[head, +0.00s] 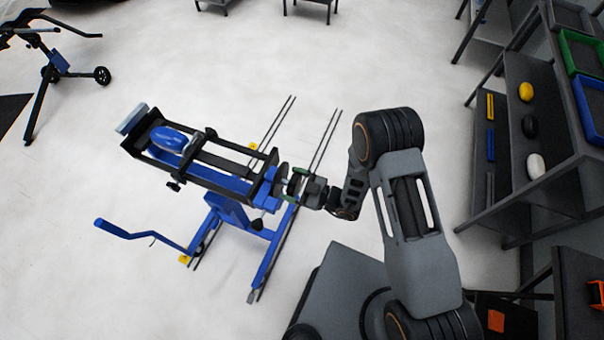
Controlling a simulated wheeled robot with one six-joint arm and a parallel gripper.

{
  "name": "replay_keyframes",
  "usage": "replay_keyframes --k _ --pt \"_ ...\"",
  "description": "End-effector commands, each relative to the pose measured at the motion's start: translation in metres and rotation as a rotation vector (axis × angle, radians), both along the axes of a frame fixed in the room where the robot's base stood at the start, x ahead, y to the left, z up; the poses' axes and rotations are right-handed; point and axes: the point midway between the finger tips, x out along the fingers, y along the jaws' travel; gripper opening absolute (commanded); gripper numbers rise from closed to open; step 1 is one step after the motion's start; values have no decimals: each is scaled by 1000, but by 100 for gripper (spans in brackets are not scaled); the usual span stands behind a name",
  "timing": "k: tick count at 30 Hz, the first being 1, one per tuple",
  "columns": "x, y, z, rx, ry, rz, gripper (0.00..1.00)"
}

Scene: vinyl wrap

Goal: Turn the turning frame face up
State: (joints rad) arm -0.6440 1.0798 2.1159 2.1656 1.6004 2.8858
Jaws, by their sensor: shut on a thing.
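The turning frame (222,162) stands in the middle-left of the head view, a black rectangular frame on a blue stand (232,212). A glossy blue rounded part (168,139) is held in the frame near its far left end. The frame lies slanted, its long side running from upper left to lower right. My gripper (296,184) is at the frame's near right end, shut on what looks like a green-edged handle or wheel (294,184) beside the hub. The fingertips are small and partly hidden, so the exact contact is unclear.
A blue crank-like arm (140,232) sticks out left of the stand. Thin dark rails (322,140) lie on the floor around it. A shelf rack (530,130) with coloured parts and bins stands at right. Another blue-black stand (55,62) is at upper left. Floor between is clear.

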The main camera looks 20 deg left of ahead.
Motion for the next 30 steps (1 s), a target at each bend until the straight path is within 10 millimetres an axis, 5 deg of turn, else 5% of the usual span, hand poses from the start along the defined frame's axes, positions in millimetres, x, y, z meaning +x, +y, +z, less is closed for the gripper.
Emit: replay_keyframes --k 17,18,23,30 --pt "-6 -1 -1 -4 39 3 41" --pt "-6 -1 -1 -4 39 3 85" --pt "-5 0 -1 -3 35 2 100" --pt "-5 0 0 -2 32 2 100"
